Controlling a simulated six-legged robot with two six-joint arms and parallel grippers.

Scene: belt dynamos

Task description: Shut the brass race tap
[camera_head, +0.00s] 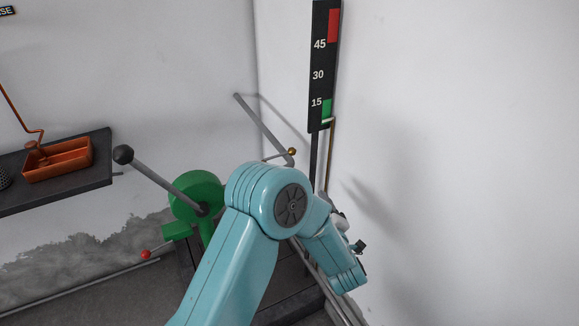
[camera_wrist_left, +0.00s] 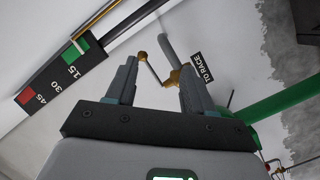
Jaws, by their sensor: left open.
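The brass tap (camera_wrist_left: 175,77) shows in the left wrist view, on a grey pipe beside a "TO RACE" label (camera_wrist_left: 202,66). A thin lever runs from it to a small brass knob (camera_wrist_left: 142,56). In the head view a brass knob (camera_head: 291,151) shows just above my bent left arm; the rest of the tap is mostly hidden. My left gripper (camera_wrist_left: 158,67) is open, its fingertips apart on either side of the lever in the picture. I cannot tell whether they touch it. My right gripper is out of view.
A black gauge board (camera_head: 319,70) with red and green bands stands at the wall corner. A green machine (camera_head: 195,190) with a black-knobbed lever (camera_head: 123,154) is left of my arm. A dark shelf (camera_head: 60,185) holds an orange tray (camera_head: 58,170). The right wall is bare.

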